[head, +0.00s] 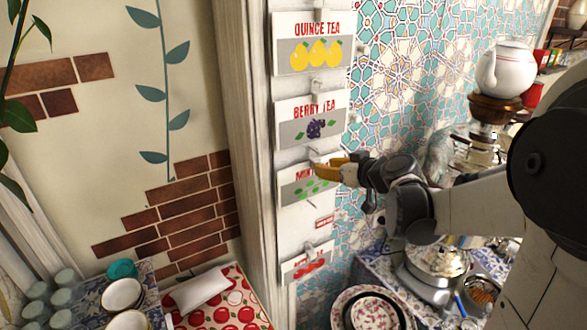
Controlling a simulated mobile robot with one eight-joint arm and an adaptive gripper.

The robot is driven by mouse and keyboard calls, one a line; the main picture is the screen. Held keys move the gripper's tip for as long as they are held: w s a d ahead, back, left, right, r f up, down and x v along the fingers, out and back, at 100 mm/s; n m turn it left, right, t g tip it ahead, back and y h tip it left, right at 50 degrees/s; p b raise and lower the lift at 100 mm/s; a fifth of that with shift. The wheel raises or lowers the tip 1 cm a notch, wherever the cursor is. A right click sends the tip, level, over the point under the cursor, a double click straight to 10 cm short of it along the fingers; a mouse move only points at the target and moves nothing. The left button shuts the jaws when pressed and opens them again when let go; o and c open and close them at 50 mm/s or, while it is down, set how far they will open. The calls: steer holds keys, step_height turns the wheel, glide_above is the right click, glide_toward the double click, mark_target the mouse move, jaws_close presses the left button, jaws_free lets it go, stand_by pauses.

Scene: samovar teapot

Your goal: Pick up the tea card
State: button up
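Several tea cards hang in a column on a narrow white board. The quince tea card (308,44) is at the top and the berry tea card (311,121) is below it. The mint tea card (306,184) comes below that, and a card with red fruit (308,265) is lowest. My gripper (328,165) reaches in from the right, its yellow fingers at the upper right of the mint card and covering part of its lettering. I cannot tell whether the fingers touch the card, or whether they are open or shut.
Small clips (317,87) stick out above the cards. A white teapot (506,69) stands on the samovar at the upper right. Patterned plates (372,309) lie below the board. Bowls (122,294) and cups stand at the lower left. A patterned tile wall is behind my gripper.

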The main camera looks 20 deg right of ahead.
mark_target(315, 175)
steer(key=p+x, duration=0.1)
steer(key=x, duration=0.4)
steer(key=shift+r, duration=0.1)
steer(key=shift+s, duration=0.1)
jaws_close()
